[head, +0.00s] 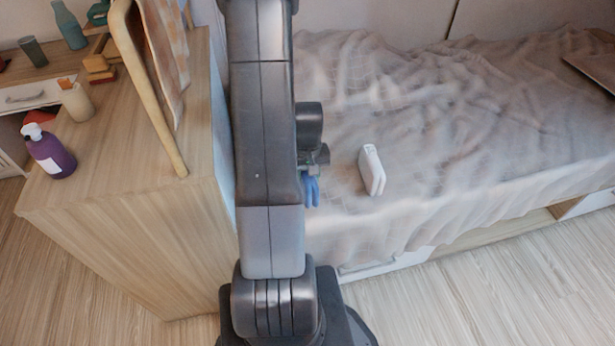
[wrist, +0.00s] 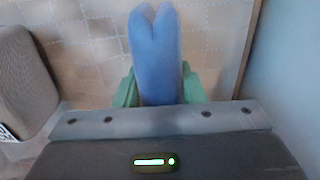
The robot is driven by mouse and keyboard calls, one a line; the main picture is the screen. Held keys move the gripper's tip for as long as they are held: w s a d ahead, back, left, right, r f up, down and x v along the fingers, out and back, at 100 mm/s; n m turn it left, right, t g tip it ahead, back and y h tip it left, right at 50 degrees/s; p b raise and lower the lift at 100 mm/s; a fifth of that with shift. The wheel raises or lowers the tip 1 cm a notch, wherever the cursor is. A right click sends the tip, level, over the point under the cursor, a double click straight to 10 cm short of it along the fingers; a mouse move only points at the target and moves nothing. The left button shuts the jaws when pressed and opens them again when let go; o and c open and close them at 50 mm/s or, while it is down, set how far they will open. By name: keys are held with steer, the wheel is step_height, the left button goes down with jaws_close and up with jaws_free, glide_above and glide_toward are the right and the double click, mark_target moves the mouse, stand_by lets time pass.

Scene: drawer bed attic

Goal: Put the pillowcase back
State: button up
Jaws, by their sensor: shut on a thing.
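My gripper (wrist: 159,92) is shut on a blue folded cloth (wrist: 156,50), which looks like the pillowcase. The cloth stands up between the green fingertips, with a rounded, split top end. In the head view the blue cloth (head: 312,190) shows just right of my arm, which hides part of it and most of the gripper (head: 314,160). It is over or close to the near left part of the bed (head: 440,130). I cannot tell whether it touches the bedding.
A white folded item (head: 373,170) stands on the bed right of the gripper. A wooden cabinet (head: 110,190) is at left, with a purple bottle (head: 50,152), a beige cup (head: 77,103) and a wooden frame with cloth (head: 150,90). The floor at lower right is clear.

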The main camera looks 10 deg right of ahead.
steer(key=shift+f, duration=0.1)
steer(key=o, duration=0.7)
steer(key=shift+f, duration=0.15)
steer(key=o, duration=0.4)
step_height(320, 180, up, 13)
steer(key=shift+f+p, duration=0.2)
steer(key=shift+p, duration=0.8)
steer(key=shift+f, duration=0.1)
